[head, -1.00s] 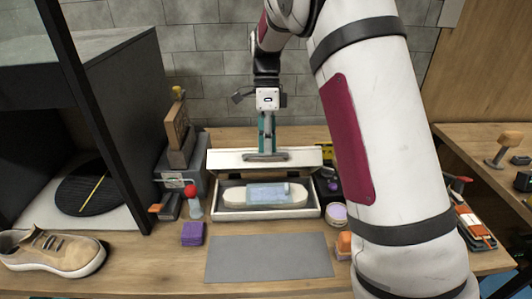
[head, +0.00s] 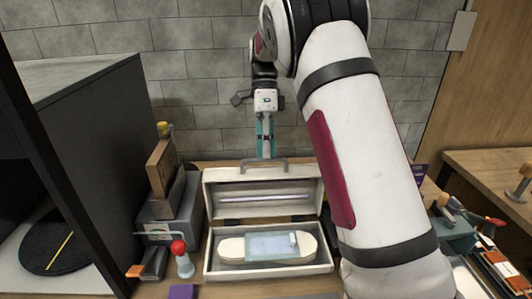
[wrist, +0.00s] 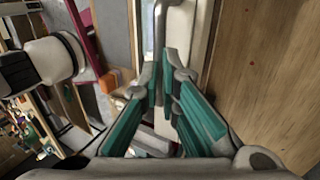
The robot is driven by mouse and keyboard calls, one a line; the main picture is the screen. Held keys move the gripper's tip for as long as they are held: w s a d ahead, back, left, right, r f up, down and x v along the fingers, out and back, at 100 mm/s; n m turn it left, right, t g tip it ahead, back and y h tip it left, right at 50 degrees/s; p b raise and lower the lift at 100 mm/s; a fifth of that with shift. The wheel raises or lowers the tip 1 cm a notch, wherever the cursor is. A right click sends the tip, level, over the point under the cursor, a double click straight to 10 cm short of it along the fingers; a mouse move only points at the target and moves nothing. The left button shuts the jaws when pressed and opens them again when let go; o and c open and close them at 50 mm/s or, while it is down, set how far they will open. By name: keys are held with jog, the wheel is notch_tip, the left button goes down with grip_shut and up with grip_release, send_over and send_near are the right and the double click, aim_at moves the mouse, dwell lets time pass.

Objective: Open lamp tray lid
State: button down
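The white lamp tray (head: 215,262) stands on the table with its lid (head: 212,190) raised, leaning back at the rear edge. A grey handle (head: 264,162) sits at the lid's top edge. Inside the tray lies a white sole-shaped pad with a pale blue translucent panel (head: 270,246). My gripper (head: 264,155), with teal fingers, points down at the lid's top edge, at or just behind the handle. Whether the fingers touch the handle is hard to tell.
A dark cabinet (head: 95,130) is further left. A tiled wall (head: 190,80) rises behind. My arm covers the area right of the tray.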

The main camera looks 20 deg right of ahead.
jog(key=shift+f+g, duration=0.3)
jog(key=shift+f, duration=0.9)
jog(key=c, duration=1.3)
grip_release()
jog(key=shift+w+f, duration=0.1)
jog(key=shift+c, duration=0.2)
jog(key=shift+d, duration=0.1)
jog(key=shift+c, duration=0.5)
jog(key=shift+w+r, duration=0.2)
jog(key=shift+r, duration=0.15)
jog(key=shift+c, duration=0.5)
jog(key=shift+s+v, duration=0.15)
jog(key=shift+v, duration=1.65)
jog(key=shift+s+v, duration=0.1)
jog(key=shift+v, duration=1.75)
jog(key=shift+c, duration=0.7)
jog(key=shift+r, duration=0.15)
